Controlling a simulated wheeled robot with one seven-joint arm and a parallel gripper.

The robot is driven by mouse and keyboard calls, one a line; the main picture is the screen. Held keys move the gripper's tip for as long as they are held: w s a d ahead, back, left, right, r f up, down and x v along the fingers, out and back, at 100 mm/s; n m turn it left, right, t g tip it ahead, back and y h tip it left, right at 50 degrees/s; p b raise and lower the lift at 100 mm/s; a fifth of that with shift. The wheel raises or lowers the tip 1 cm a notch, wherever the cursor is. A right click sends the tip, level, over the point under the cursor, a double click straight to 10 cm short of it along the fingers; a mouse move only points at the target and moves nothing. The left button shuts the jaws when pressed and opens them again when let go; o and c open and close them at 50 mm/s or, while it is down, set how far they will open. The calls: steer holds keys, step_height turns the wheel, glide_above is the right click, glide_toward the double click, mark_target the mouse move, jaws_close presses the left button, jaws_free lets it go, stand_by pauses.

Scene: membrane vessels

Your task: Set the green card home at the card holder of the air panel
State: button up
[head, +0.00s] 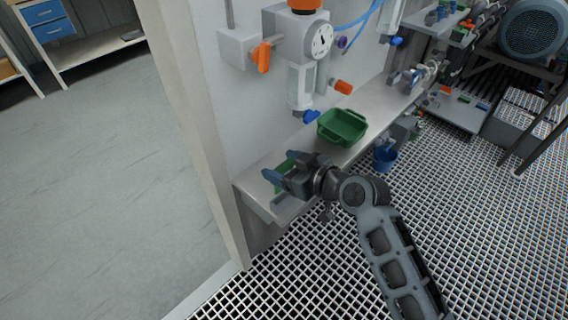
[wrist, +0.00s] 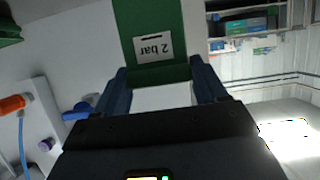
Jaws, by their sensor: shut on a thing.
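The green card (wrist: 152,14) is between the two blue-grey fingers of my gripper (wrist: 163,76) in the wrist view. It carries a white label reading "2 bar", upside down in that view. A pale area shows between the fingers below the green; I cannot tell what it belongs to. In the head view my gripper (head: 281,170) is shut on the card (head: 284,166) over the near-left end of the shelf. The air panel (head: 240,105) is the pale upright board with gauge and valves. I cannot make out the card holder, nor whether the card touches anything.
A green tray (head: 342,127) stands on the shelf (head: 375,103), right of my gripper. Orange and blue valve handles, a gauge (head: 317,40) and a blue hose project above. A blue bucket (head: 385,157) is beyond the shelf edge. Open floor lies left of the panel.

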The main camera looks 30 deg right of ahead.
steer(key=shift+f+b, duration=2.45)
steer(key=shift+f, duration=0.7)
steer(key=shift+f, duration=0.25)
steer(key=o, duration=1.1)
steer(key=shift+s, duration=0.1)
steer(key=b+v, duration=0.1)
steer(key=v, duration=0.6)
steer(key=shift+s+d+r, duration=0.15)
steer(key=shift+s+r, duration=0.05)
steer(key=shift+s, duration=0.05)
